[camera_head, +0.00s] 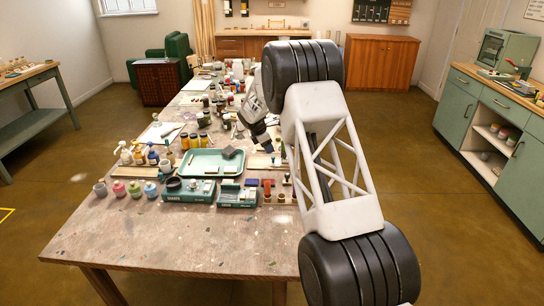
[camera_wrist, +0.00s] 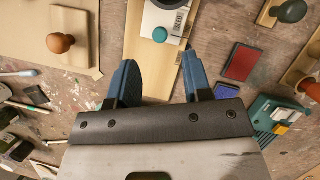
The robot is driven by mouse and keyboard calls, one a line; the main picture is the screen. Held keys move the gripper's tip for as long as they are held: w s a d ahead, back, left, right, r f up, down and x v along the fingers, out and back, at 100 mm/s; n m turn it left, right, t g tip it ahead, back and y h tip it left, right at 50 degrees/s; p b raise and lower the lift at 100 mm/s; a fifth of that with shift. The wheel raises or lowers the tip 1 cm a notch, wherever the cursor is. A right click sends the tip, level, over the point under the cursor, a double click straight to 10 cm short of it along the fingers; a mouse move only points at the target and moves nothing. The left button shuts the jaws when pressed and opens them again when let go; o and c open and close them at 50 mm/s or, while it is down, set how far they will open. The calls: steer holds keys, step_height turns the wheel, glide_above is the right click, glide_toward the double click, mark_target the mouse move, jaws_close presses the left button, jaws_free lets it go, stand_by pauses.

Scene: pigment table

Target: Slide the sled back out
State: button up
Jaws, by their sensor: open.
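In the wrist view, a pale wooden track (camera_wrist: 141,58) runs up the picture with raised edges. A white sled (camera_wrist: 155,18) sits on it near the top edge, cut off by the frame. A round teal knob (camera_wrist: 160,35) is at the sled's near end. My gripper (camera_wrist: 157,68) is open, its two blue fingers spread over the track. The knob lies beyond the fingertips, roughly in line with the gap between them. In the head view, my gripper is low over the table, and I cannot make out the sled there.
A red pad (camera_wrist: 241,61) lies right of the track, with a teal box (camera_wrist: 275,115) nearer. A wooden knob (camera_wrist: 60,43) stands on a board at left. In the head view, a green tray (camera_head: 211,172) and jars crowd the table (camera_head: 180,235); its front is clear.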

mark_target(273, 157)
steer(key=shift+x, duration=2.9)
jaws_close()
